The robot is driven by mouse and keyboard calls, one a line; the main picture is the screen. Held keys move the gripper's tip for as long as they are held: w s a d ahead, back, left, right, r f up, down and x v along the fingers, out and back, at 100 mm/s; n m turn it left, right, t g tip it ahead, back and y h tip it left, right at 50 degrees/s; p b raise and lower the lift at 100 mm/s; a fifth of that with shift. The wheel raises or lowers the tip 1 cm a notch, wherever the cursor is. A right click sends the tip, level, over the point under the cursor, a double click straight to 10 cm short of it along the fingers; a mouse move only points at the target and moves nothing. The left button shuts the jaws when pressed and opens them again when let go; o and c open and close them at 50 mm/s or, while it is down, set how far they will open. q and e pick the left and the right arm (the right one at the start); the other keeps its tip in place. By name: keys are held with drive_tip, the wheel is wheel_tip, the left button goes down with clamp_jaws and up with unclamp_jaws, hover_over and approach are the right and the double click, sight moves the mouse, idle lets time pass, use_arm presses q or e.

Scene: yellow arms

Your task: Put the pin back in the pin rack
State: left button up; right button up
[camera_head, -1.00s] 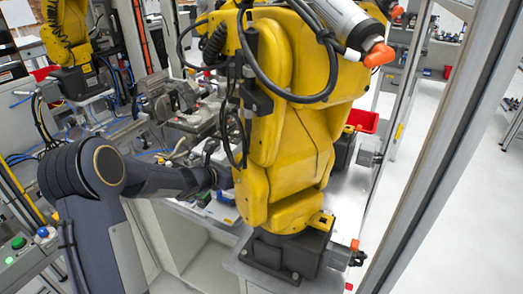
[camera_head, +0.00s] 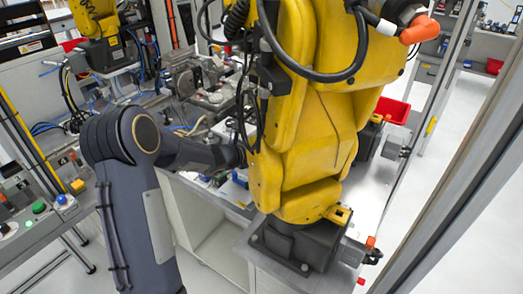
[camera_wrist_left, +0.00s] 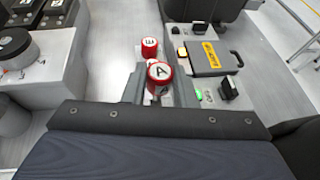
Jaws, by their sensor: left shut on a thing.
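In the left wrist view my left gripper (camera_wrist_left: 158,92) is shut on a red pin (camera_wrist_left: 159,76) with a white top marked A. The pin shows its top to the camera between the grey fingers; its lower part is hidden. A second red and white piece (camera_wrist_left: 149,47) marked E stands just beyond it; I cannot tell what it rests on. In the head view my dark left arm reaches right, and its gripper is hidden behind a yellow robot arm (camera_head: 305,120). I cannot make out the pin rack for certain. My right gripper is not in view.
In the head view, a red bin (camera_head: 392,110) sits behind the yellow arm, and a metal frame post (camera_head: 455,190) stands at the right.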

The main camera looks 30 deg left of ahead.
use_arm(q)
drive_tip(key=shift+s+b, duration=0.15)
drive_tip(key=shift+b, duration=0.3)
idle(0.5)
drive_tip(key=shift+f, duration=0.15)
drive_tip(key=shift+f+b, duration=1.7)
drive_tip(key=shift+b, duration=0.35)
drive_tip(key=shift+f, duration=0.2)
drive_tip(key=shift+s+f+b, duration=0.1)
drive_tip(key=shift+f+b, duration=0.1)
drive_tip(key=shift+b, duration=0.1)
drive_tip(key=o, duration=1)
drive_tip(key=shift+a, duration=0.1)
drive_tip(key=shift+o, duration=0.2)
drive_tip(key=shift+r, duration=0.1)
